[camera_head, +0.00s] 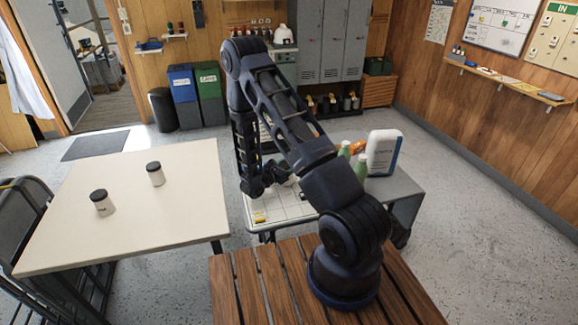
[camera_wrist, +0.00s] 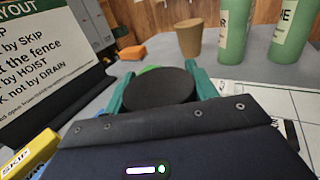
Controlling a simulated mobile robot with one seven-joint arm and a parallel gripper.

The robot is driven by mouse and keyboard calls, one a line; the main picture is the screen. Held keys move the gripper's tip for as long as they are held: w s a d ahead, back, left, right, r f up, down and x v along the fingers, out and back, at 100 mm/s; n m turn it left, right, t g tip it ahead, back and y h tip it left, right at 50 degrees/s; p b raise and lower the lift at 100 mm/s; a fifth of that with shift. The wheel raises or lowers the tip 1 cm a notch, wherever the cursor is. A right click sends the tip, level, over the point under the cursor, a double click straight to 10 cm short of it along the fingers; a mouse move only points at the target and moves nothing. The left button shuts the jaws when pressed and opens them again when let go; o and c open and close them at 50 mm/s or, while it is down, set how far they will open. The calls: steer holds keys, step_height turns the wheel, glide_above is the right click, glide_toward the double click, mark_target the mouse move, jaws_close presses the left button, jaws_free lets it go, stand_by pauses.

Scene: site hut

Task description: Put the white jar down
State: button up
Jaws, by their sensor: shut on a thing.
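My gripper (camera_wrist: 160,82) has its teal fingers shut on either side of a round black lid (camera_wrist: 158,92) in the wrist view. The body under this lid is hidden, so I cannot see its colour or whether its base touches anything. In the head view my gripper (camera_head: 262,184) is low over the left part of a small grey table, by a white gridded sheet (camera_head: 290,205).
Green bottles (camera_wrist: 235,30), a brown cup (camera_wrist: 190,38) and an orange block (camera_wrist: 132,52) stand beyond my gripper. A layout sign (camera_wrist: 50,55) and a yellow SKIP label (camera_wrist: 28,158) are at left. A large white container (camera_head: 384,153) stands at the grey table's back.

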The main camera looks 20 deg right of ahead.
steer(key=o, duration=1.2)
steer(key=shift+f, duration=0.1)
